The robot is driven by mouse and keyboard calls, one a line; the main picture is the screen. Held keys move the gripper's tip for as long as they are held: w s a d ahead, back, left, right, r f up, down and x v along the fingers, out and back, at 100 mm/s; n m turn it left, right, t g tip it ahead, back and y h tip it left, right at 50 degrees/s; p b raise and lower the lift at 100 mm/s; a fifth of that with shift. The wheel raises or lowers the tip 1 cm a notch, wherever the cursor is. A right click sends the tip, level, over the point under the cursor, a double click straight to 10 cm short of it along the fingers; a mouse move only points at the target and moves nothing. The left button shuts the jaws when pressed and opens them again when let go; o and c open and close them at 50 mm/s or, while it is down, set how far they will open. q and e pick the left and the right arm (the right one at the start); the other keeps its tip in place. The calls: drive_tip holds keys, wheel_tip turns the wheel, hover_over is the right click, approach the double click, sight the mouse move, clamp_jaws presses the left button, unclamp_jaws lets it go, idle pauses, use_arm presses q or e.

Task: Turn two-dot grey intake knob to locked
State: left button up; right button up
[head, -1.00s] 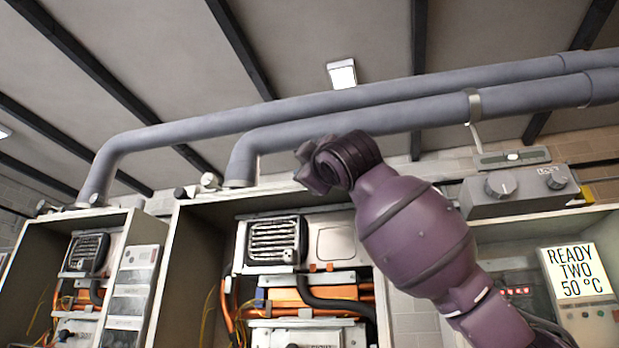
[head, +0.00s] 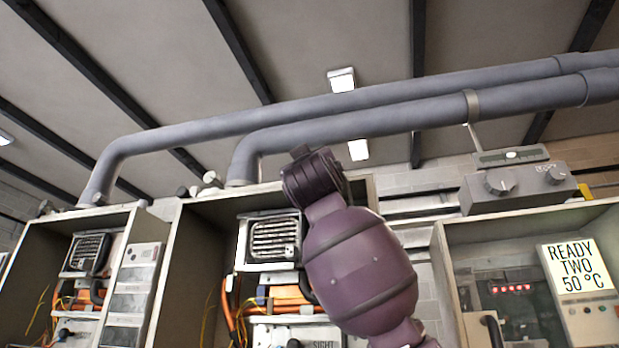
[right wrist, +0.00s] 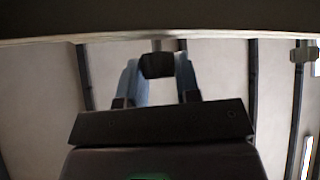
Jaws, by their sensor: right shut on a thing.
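My right arm rises in front of the middle cabinet (head: 188,240) in the head view, and its wrist hides most of the gripper there. In the right wrist view my right gripper (right wrist: 157,92) has its dark fingertips to either side below a small dark knob-like piece (right wrist: 157,65) under a pale edge. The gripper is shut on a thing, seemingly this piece. No dots or lock mark can be read on it, so I cannot tell its turn. Grey cylindrical fittings (head: 211,179) show on the middle cabinet's top edge. My left gripper is not in view.
Two grey pipes (head: 370,113) run overhead. At right a grey control box (head: 520,187) with two dials sits above the right cabinet, which has a "READY TWO 50 °C" sign (head: 577,268). The left cabinet (head: 28,262) stands open. Open space lies between the middle and right cabinets.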

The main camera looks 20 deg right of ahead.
drive_tip(key=shift+h, duration=0.3)
drive_tip(key=o, duration=0.9)
drive_tip(key=shift+s+f, duration=0.1)
drive_tip(key=b+v, duration=0.2)
drive_tip(key=v, duration=0.8)
drive_tip(key=shift+s, duration=0.3)
drive_tip(key=shift+f, duration=0.15)
